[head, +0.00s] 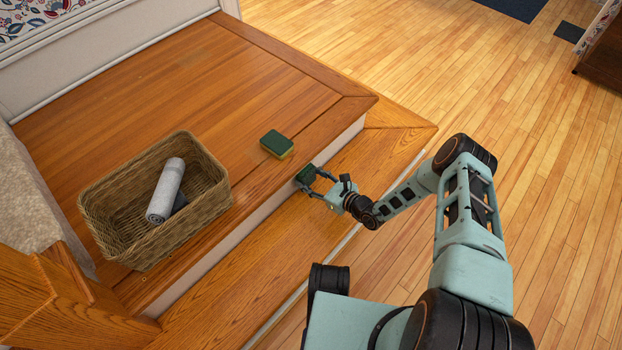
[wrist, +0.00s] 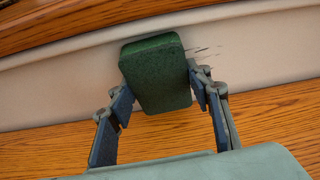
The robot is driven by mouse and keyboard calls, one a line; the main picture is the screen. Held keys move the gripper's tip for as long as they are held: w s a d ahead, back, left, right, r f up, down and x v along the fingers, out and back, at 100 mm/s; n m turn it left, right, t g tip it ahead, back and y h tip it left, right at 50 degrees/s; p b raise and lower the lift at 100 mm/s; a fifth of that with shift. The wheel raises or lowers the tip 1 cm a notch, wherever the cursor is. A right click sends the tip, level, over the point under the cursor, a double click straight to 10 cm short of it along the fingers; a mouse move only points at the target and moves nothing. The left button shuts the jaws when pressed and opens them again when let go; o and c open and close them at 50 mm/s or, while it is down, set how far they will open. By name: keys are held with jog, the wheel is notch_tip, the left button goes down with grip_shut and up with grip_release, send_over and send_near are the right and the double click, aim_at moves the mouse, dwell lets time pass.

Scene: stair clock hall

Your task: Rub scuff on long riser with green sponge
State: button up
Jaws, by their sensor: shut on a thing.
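My gripper (head: 314,181) is shut on a dark green sponge (wrist: 155,72), one finger on each side. In the head view the held sponge (head: 306,174) is at the front of the upper step, under its nosing. The long riser (wrist: 55,85) is a cream board; it also shows in the head view (head: 232,230). The sponge is in front of the riser, against it or very close; I cannot tell which. The scuff (wrist: 206,51), a few dark streaks, shows just right of the sponge's upper part. The sponge may hide more of it.
A second green sponge with a yellow underside (head: 276,144) lies on the wooden landing (head: 190,85). A wicker basket (head: 112,235) there holds a rolled grey cloth (head: 166,190) and something dark. The lower tread (head: 255,270) is clear. A wooden post stands at lower left.

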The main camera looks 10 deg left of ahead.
aim_at(317, 160)
jog(key=shift+w+a, duration=0.15)
jog(key=shift+a, duration=0.15)
jog(key=shift+w+d, duration=0.55)
jog(key=shift+w, duration=0.25)
jog(key=shift+w+d, duration=0.5)
jog(key=shift+w, duration=0.3)
jog(key=shift+w+d, duration=0.5)
jog(key=shift+w, duration=0.4)
jog(key=shift+w+d, duration=0.45)
jog(key=shift+w, duration=0.45)
jog(key=shift+s+a+r+p, duration=0.1)
jog(key=shift+s+a+p, duration=0.45)
jog(key=shift+s, duration=0.3)
jog(key=shift+s+a+p, duration=0.5)
jog(key=shift+s+a, duration=0.05)
jog(key=shift+s, duration=0.3)
jog(key=shift+s+a+r+p, duration=0.1)
jog(key=shift+s+a+p, duration=0.45)
jog(key=shift+s, duration=0.3)
jog(key=shift+s+a+f+p, duration=0.1)
jog(key=shift+s+a+p, duration=0.2)
jog(key=shift+s, duration=0.2)
jog(key=shift+s+a+f+p, duration=0.15)
jog(key=shift+s+a, duration=0.1)
jog(key=shift+s, duration=0.25)
jog(key=shift+r, duration=0.1)
jog(key=shift+d, duration=0.1)
